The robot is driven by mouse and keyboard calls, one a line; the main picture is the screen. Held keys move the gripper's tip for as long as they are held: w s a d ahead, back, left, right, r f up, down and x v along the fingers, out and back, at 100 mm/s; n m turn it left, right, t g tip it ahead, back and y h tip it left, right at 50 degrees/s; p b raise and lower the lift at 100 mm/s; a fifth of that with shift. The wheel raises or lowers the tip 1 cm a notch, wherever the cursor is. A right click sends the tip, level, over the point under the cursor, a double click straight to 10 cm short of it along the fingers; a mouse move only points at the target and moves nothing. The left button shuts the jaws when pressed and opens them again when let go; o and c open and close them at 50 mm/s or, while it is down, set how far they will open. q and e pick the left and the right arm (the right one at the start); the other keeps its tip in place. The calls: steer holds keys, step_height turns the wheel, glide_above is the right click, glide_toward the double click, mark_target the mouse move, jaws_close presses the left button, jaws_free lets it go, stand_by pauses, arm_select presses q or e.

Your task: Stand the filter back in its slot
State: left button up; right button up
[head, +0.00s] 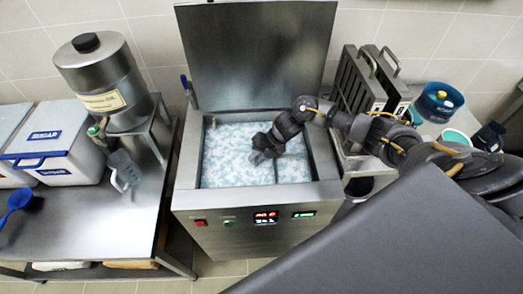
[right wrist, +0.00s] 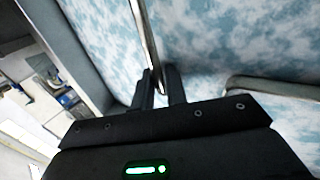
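Two flat metal units with loop handles, which look like filters, stand upright side by side at the right of the vat in the head view: a nearer one (head: 355,82) and a farther one (head: 383,68). My right gripper (head: 257,157) hangs low over the open vat (head: 187,150), pointing left. In the right wrist view its two fingers (right wrist: 160,80) are apart, with a thin metal strip (right wrist: 145,35) running between them. I cannot tell whether they grip it or what it belongs to. A thin dividing line shows below the gripper in the head view. My left gripper is out of view.
The vat's lid (head: 255,55) stands open behind. Blue-white mottled fill (head: 225,150) covers its inside. A steel canister (head: 105,80), a measuring jug (head: 125,170) and a white cooler box (head: 60,150) stand left. A blue tub (head: 440,100) stands right.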

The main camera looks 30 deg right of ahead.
steer(key=shift+w+a+f, duration=0.1)
steer(key=shift+f, duration=0.1)
jaws_close()
stand_by(1.3)
steer(key=shift+w+r, duration=0.1)
steer(key=shift+r, duration=0.3)
step_height(320, 180, up, 12)
steer(key=p, duration=0.9)
steer(key=shift+f, duration=0.25)
